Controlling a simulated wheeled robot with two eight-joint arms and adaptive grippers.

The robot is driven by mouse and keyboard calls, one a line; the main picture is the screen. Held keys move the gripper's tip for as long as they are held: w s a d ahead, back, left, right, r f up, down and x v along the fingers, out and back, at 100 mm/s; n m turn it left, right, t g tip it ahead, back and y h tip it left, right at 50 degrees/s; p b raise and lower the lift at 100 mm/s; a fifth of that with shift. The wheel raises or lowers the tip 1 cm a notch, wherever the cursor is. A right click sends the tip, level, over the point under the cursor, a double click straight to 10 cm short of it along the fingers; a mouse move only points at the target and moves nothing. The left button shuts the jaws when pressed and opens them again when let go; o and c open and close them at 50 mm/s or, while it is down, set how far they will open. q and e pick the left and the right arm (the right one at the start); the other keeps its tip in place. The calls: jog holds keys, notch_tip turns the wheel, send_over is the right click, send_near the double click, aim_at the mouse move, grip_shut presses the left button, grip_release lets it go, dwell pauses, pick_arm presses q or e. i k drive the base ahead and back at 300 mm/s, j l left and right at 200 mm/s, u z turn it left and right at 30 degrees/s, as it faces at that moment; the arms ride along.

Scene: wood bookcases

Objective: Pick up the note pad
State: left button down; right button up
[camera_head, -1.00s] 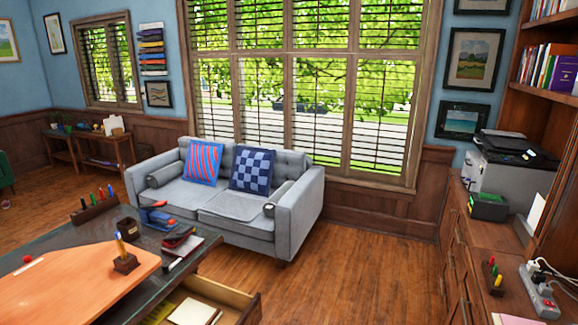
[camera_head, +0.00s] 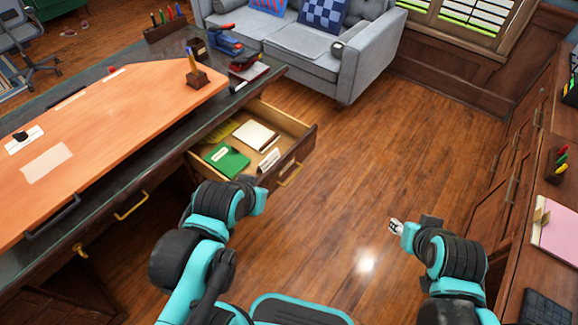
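An open desk drawer (camera_head: 305,139) holds a cream pad (camera_head: 256,136) lying flat, a green pad or booklet (camera_head: 227,160) nearer me, and a small white item (camera_head: 269,160) by the drawer front. I cannot tell for sure which is the note pad. A pink pad or folder (camera_head: 561,240) also lies on the right cabinet. My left gripper (camera_head: 262,200) is in front of the drawer, apart from the pads; its fingers are barely visible. My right gripper (camera_head: 396,228) is over the open floor between desk and cabinet; its opening is too small to tell.
The desk (camera_head: 140,140) on the left has an orange top area, a pen holder (camera_head: 197,77) and books. The sofa (camera_head: 355,60) stands behind. The right cabinet (camera_head: 530,200) bounds the right side. The wood floor between is clear.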

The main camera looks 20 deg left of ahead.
aim_at(255, 136)
jog(key=i+u, duration=0.25)
jog(key=i, duration=0.35)
jog(key=i+l+u, duration=0.1)
jog(key=i+u, duration=0.15)
jog(key=i, duration=0.35)
